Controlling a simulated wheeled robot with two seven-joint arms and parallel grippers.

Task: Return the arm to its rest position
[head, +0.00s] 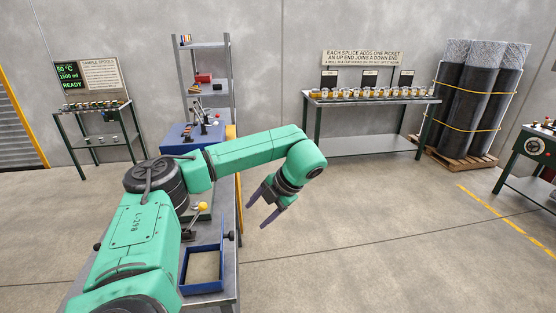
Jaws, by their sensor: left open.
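My left arm (250,152) is green with dark joints. It comes in from the lower left, rises, and bends over to the right past the edge of the workbench. Its gripper (262,209) hangs from the wrist, pointing down and left, with its two dark fingers apart. Nothing shows between the fingers. The gripper is in the air beside the bench, above the floor. My right gripper is not in view.
The workbench (228,283) under my arm bears a blue-framed tray (221,250) and a yellow-knobbed lever (202,206); my arm hides part of it. A shelf rack, side tables (368,144) and wrapped rolls (468,95) stand along the wall. The floor (370,230) to the right is clear.

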